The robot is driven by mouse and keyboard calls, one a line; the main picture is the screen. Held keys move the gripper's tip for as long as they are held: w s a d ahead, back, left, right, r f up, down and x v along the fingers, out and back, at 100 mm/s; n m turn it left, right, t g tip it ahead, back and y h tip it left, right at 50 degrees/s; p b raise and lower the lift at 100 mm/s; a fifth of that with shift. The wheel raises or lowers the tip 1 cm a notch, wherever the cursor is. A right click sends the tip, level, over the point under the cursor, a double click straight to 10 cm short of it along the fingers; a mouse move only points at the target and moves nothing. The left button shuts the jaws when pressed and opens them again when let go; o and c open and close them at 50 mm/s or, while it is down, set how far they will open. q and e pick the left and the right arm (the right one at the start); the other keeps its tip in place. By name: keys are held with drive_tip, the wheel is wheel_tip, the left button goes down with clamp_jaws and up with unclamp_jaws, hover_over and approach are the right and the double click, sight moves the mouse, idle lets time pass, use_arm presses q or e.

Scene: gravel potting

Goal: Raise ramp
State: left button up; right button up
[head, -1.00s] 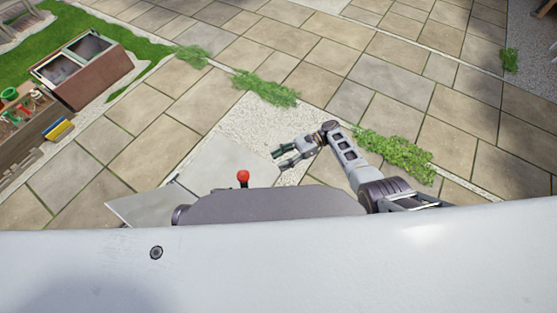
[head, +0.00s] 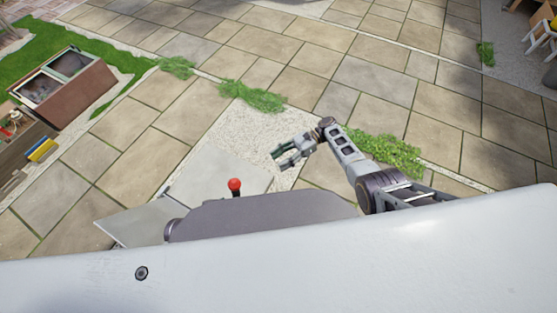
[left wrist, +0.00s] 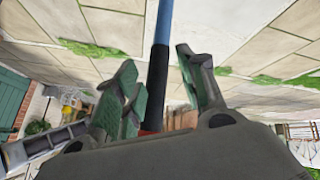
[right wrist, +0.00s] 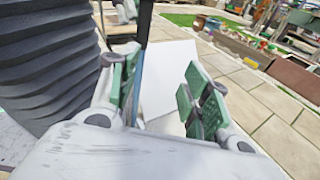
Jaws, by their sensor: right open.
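Two flat pale grey panels lie low beside my base in the head view, one larger (head: 212,178) and one tilted at the left (head: 135,221); I cannot tell for sure which is the ramp. My right gripper (head: 282,157) is open and empty over the pale gravel, just right of the larger panel. In the right wrist view its green-padded fingers (right wrist: 158,100) stand apart, with a white panel (right wrist: 170,75) beyond them. My left gripper (left wrist: 165,100) shows only in its wrist view, fingers apart. A blue and black pole (left wrist: 160,55) runs between them; contact is unclear.
A red knob (head: 234,184) stands on a short dark stem by my base. A brown planter box (head: 65,90) and a wooden bench (head: 22,145) are at the left. Paving slabs ahead are open, with low green plants (head: 252,96) between them. Wooden furniture (head: 545,30) stands at upper right.

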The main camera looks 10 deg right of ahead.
drive_tip(key=shift+w+d+r, duration=0.15)
drive_tip(key=shift+w+d, duration=0.1)
drive_tip(key=shift+d, duration=0.4)
idle(0.5)
